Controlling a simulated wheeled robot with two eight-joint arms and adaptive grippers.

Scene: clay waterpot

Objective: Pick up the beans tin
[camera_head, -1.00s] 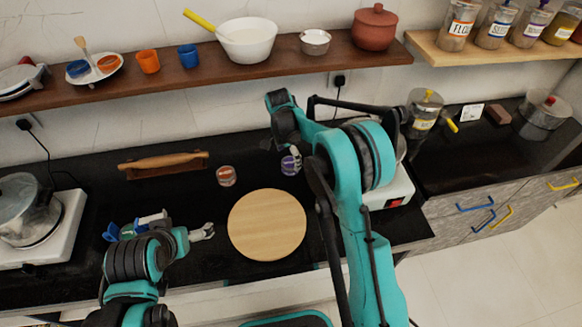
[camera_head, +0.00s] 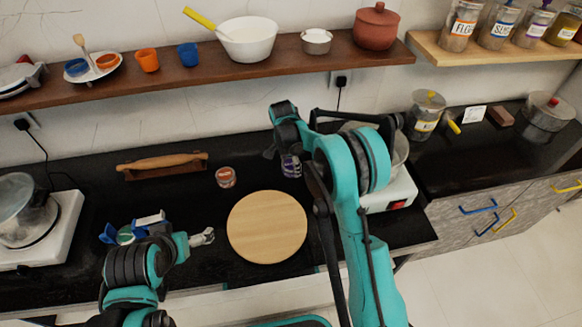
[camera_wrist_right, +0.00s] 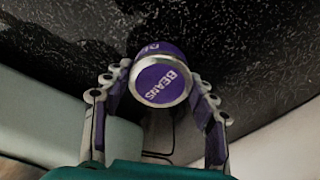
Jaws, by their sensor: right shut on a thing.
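The beans tin (camera_wrist_right: 160,80) is purple with silver rims and reads BEANS on its end. In the wrist view it sits between the two fingers of my right gripper (camera_wrist_right: 158,92), which is shut on it. In the head view the tin (camera_head: 291,168) shows partly below my right gripper (camera_head: 282,154), behind the round board. I cannot tell whether the tin touches the counter. My left gripper (camera_head: 202,238) is low over the counter, left of the board, away from the tin; its finger opening is unclear.
A round wooden board (camera_head: 267,227) lies in front of the tin. A small red-labelled jar (camera_head: 225,177) stands to the tin's left. A rolling pin (camera_head: 162,162) lies further left. A white hot plate (camera_head: 400,195) is at right. A loaded shelf (camera_head: 120,87) runs above.

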